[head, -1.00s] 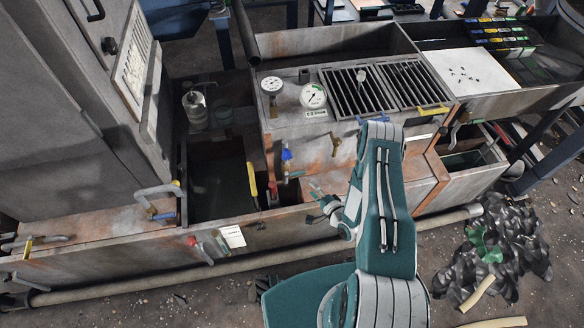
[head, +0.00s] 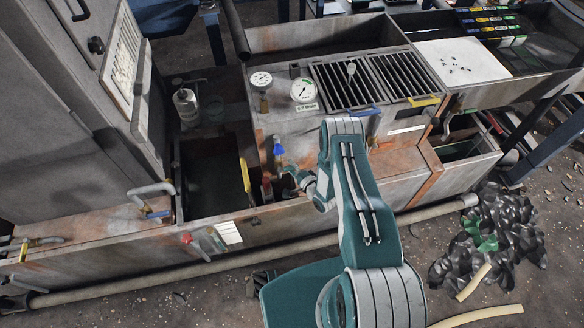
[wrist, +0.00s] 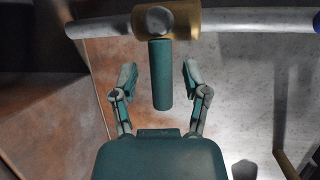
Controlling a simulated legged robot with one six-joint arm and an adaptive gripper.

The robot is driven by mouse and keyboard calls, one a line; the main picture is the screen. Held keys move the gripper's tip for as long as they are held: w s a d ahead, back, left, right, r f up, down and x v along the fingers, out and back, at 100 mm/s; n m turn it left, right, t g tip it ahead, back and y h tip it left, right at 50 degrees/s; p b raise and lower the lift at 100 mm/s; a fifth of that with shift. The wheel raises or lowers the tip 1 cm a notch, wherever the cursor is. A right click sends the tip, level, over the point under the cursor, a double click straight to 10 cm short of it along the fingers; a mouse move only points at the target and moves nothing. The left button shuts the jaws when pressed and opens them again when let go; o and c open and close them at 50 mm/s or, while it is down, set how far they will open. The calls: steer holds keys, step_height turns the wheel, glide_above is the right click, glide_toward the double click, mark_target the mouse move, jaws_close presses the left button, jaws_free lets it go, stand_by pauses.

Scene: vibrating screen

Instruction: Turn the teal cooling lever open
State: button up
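The teal cooling lever (wrist: 160,75) shows in the wrist view, hanging straight down from a brass valve (wrist: 183,22) on a grey pipe. My gripper (wrist: 158,85) is open, with one finger on each side of the lever and a visible gap on both sides. The lever's lower end is between the fingers and apart from the palm in the picture. In the head view my gripper (head: 290,176) is at the front of the rusty machine, beside the blue-handled valve (head: 278,151). I cannot make out the teal lever in the head view.
A red-handled valve (head: 186,238) and a yellow handle (head: 245,175) are to the left. A long pipe (head: 340,237) runs along the floor.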

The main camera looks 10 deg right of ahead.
steer(key=shift+a, duration=0.15)
jaws_close()
steer(key=shift+r+n, duration=0.15)
steer(key=shift+n, duration=0.25)
steer(key=n+h, duration=0.1)
steer(key=r+n+g+h, duration=0.1)
steer(key=n, duration=0.1)
steer(key=shift+a+r, duration=0.25)
steer(key=shift+a, duration=0.1)
steer(key=n+h, duration=0.1)
steer(key=a+r+n+h, duration=0.1)
steer(key=n, duration=0.1)
steer(key=shift+s+a+r+n+g+h, duration=0.1)
steer(key=shift+s+r+n+g+h, duration=0.05)
steer(key=shift+n+g+h, duration=0.2)
stand_by(0.4)
steer(key=shift+c, duration=0.6)
jaws_free()
steer(key=shift+o, duration=0.9)
steer(key=shift+r, duration=0.1)
